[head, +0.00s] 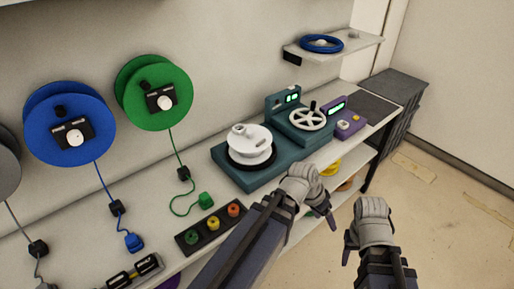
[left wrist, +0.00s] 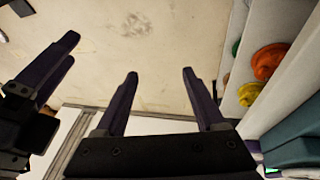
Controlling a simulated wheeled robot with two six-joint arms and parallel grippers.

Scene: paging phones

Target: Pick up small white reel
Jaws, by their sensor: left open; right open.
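A small white reel (head: 250,142) sits on a black disc on the left part of a teal machine (head: 232,172) on the bench. My left gripper (head: 322,196) is open and empty, to the right of the reel and in front of the bench edge, apart from the reel. In the left wrist view its two open fingers (left wrist: 159,75) point over the floor, and the reel is not seen there. My right gripper (head: 360,225) is open and empty over the floor, further right.
A spoked handwheel (head: 307,120) and a purple box (head: 347,124) stand right of the reel. Blue (head: 70,110) and green (head: 150,85) wall reels hang at left. A button panel (head: 212,228) lies in front. Coloured reels (left wrist: 268,62) sit on the lower shelf. The floor at right is clear.

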